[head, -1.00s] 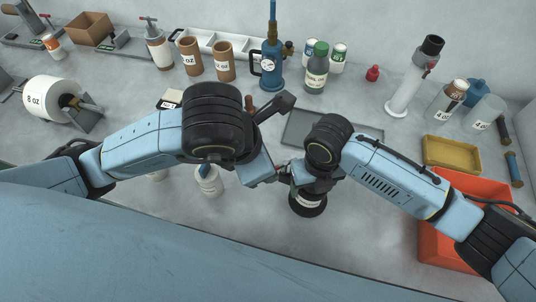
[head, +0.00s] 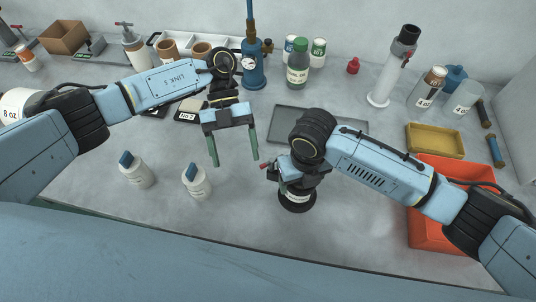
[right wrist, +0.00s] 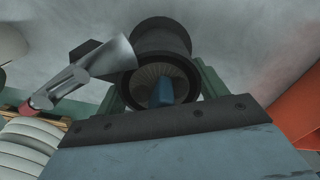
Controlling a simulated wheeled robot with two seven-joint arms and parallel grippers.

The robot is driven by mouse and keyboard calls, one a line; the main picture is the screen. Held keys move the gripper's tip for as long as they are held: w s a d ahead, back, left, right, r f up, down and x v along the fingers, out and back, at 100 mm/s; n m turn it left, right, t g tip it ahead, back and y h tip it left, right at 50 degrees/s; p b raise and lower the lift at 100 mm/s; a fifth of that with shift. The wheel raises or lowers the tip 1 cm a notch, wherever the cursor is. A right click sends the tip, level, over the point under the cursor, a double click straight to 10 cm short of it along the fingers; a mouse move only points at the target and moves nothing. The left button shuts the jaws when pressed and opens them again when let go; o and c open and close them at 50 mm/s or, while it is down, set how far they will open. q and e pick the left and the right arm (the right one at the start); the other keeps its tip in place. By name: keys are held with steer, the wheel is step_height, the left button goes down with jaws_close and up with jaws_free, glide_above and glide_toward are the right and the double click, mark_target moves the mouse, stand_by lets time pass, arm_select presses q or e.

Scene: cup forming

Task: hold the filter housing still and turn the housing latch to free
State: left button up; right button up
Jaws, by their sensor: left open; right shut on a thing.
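The filter housing (head: 297,204) is a dark cylinder with a pale label band, standing upright on the bench in the head view. My right gripper (head: 294,180) is shut on it from above. The right wrist view shows the housing (right wrist: 162,40) between the green fingers, with a pleated inside and a blue piece. The housing latch (head: 267,165) shows as a small red-tipped lever on its left side. In the right wrist view, a metal lever with a red tip (right wrist: 62,84) sticks out left. My left gripper (head: 235,160) is open and empty, left of the housing and apart from it.
A dark tray (head: 345,124) lies behind the housing. An orange bin (head: 432,232) and yellow tray (head: 434,140) are at right. A blue pump (head: 252,70) and green-capped bottle (head: 298,65) stand behind.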

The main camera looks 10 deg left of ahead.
arm_select(q)
steer(key=w+a+r+n+h, duration=0.1)
steer(key=w+r+n+h, duration=0.3)
steer(key=w+n+h, duration=0.35)
steer(key=f+x, duration=0.1)
steer(key=x, duration=1.1)
steer(key=shift+a+t+y, duration=0.2)
steer(key=shift+t+y, duration=0.1)
steer(key=shift+y, duration=0.05)
steer(key=shift+f, duration=0.15)
steer(key=c, duration=1)
